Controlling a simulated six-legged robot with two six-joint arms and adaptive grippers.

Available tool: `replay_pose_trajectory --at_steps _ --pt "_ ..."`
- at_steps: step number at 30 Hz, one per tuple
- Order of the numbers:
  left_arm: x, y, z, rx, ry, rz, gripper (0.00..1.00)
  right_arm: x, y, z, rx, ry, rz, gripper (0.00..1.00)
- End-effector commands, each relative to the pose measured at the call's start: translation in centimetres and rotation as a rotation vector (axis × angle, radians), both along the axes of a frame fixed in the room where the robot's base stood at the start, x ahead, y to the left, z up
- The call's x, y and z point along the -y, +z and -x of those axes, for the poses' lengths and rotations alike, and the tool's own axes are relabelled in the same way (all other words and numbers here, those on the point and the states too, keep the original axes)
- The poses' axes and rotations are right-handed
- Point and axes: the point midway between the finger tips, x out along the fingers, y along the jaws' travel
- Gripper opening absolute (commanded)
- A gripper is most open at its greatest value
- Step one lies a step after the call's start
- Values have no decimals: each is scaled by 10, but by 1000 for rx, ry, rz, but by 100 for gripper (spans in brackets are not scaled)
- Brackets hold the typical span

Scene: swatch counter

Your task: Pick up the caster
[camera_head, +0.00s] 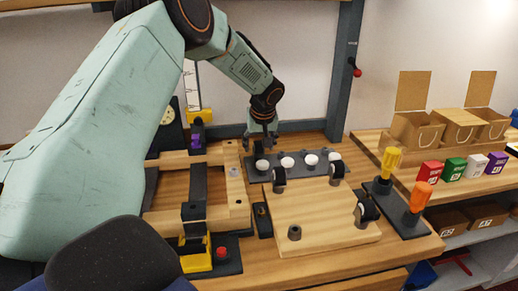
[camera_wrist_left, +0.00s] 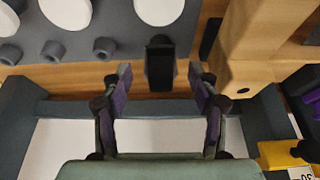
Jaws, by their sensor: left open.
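My left gripper (camera_head: 262,142) points down over the rack's back left end, open and empty. In the left wrist view my left gripper (camera_wrist_left: 160,88) has a black piece (camera_wrist_left: 160,65) between and just beyond its fingertips; whether it is part of a caster I cannot tell. My right gripper is out of view.
A wooden frame with a yellow and black clamp (camera_head: 196,244) and red knob (camera_head: 221,253) lies left. Yellow (camera_head: 390,160) and orange (camera_head: 419,197) handled tools stand right, near small coloured boxes (camera_head: 454,169).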

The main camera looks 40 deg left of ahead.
Motion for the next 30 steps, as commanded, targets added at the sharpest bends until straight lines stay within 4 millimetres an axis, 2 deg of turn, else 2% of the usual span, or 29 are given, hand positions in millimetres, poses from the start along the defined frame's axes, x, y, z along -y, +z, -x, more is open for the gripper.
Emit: replay_pose_trajectory --at_steps 2,21,30 --pt "-1 -1 0 -1 1 0 56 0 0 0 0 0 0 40" --pt "-1 -1 1 -2 2 1 3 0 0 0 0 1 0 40" --pt "-1 1 0 -1 0 -1 3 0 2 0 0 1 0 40"
